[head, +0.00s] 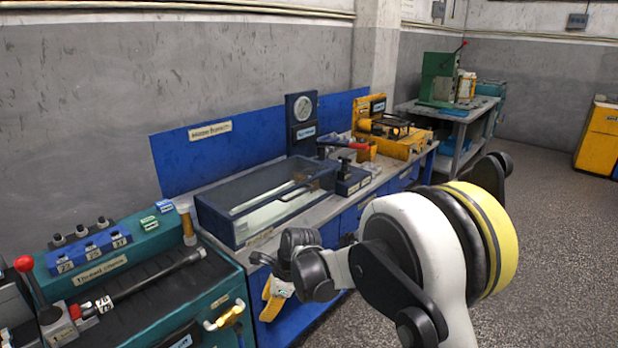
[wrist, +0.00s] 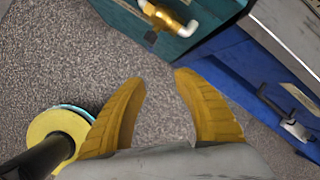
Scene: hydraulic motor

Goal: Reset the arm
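My arm (head: 425,240), white with black joints and a yellow band, reaches from the right of the head view toward the benches. My gripper (head: 272,302) hangs low in front of the blue bench, partly hidden behind the wrist joints. In the wrist view my gripper (wrist: 158,77) shows two yellow ribbed fingers spread apart. Only speckled floor shows between them. It holds nothing.
A green bench (head: 150,290) with a red-knobbed lever (head: 25,264) stands at the left. Beside it, a blue bench (head: 345,219) carries a glass-topped case (head: 262,203), a gauge (head: 302,108) and a yellow machine (head: 400,143). A brass valve (wrist: 160,17) juts near my fingers. Floor (head: 555,240) at right is clear.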

